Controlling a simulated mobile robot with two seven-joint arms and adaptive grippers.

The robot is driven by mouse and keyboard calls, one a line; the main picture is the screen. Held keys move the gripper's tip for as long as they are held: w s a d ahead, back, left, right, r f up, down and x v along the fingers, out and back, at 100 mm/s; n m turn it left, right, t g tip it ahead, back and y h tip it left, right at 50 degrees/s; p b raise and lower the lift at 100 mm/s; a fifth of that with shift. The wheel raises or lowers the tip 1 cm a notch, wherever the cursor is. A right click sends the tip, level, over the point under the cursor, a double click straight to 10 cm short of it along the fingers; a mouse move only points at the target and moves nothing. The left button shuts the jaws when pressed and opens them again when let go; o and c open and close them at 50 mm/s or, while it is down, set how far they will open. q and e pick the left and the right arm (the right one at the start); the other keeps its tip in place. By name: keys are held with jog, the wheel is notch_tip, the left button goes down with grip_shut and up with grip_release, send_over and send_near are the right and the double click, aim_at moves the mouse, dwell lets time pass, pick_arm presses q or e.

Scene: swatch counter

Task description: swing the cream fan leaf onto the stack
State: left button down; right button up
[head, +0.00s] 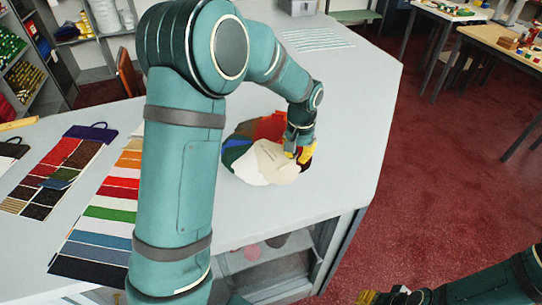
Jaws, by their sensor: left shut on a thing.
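The cream fan leaf (268,160) lies at the front of a round fan of coloured leaves on the grey counter. Behind it show red (270,127), brown, blue and green leaves of the fan. My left gripper (300,154), with yellow fingertips, reaches down at the right side of the fan and is shut on the cream leaf near its right edge. The wrist hides part of the fan there. My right gripper (380,297) shows only partly at the bottom edge, well away from the fan; its fingers cannot be made out clearly.
Swatch boards with coloured strips (110,205) and dark samples (62,170) lie on the left of the counter (350,105). A pale striped sheet (317,39) lies at the back. The counter right of the fan is clear. Open shelving (265,270) shows below its front edge.

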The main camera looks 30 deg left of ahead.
aim_at(301, 151)
pick_arm(q)
jog(key=shift+w+a+n+p, duration=0.1)
jog(key=shift+w+n+p, duration=0.45)
jog(key=shift+w+n, duration=0.55)
jog(key=shift+w+a+n+p, duration=0.25)
jog(key=shift+w+n+p, duration=0.3)
jog(key=shift+w+n, duration=0.5)
jog(key=shift+s, duration=0.1)
